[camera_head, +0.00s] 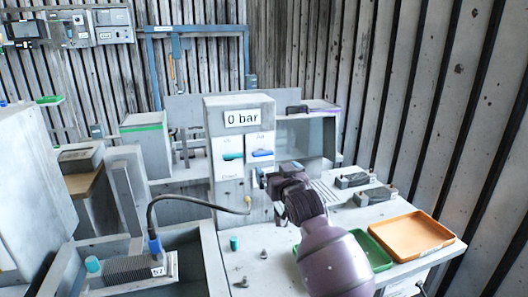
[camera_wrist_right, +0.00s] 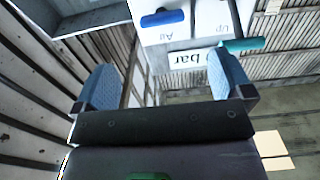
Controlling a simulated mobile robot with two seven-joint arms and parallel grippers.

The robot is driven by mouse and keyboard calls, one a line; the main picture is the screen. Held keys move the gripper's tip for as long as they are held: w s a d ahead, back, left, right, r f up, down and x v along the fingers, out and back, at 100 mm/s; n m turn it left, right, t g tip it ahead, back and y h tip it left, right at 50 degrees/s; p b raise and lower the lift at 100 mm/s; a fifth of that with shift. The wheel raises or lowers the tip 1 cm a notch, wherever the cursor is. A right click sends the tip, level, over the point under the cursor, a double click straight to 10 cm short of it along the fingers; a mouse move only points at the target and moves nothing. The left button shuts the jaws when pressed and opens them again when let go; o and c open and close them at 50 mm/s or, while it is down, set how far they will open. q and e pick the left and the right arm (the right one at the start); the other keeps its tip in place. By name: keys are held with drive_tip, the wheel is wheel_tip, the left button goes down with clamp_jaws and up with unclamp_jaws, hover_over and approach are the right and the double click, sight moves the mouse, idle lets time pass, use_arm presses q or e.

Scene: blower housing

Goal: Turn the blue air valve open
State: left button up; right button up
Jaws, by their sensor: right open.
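The blue air valve (camera_head: 262,153) is a small handle on the front of the grey panel, under the "Air" label, and it lies roughly level. It also shows at the top of the right wrist view (camera_wrist_right: 163,18), beyond my fingertips. My right gripper (camera_head: 264,179) is just below and in front of it, apart from it. In the wrist view my right gripper (camera_wrist_right: 163,85) has its two blue fingers wide apart with nothing between them. The panel's display (camera_head: 242,119) reads "0 bar". My left gripper is out of view.
A teal handle (camera_head: 232,156) sits left of the blue one on the same panel. A dark hose (camera_head: 190,199) runs from the panel to a finned block (camera_head: 130,272). An orange tray (camera_head: 412,236) and a green tray (camera_head: 372,251) stand at right.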

sight(264, 154)
drive_tip(key=x, duration=0.8)
drive_tip(key=shift+a+r, duration=0.15)
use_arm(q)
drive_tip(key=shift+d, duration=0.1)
use_arm(e)
drive_tip(key=shift+x, duration=1.5)
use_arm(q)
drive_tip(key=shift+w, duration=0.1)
use_arm(e)
drive_tip(key=shift+c, duration=0.3)
drive_tip(key=c, duration=0.9)
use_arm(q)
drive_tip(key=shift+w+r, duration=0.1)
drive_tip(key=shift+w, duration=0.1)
use_arm(e)
drive_tip(key=shift+o, duration=0.2)
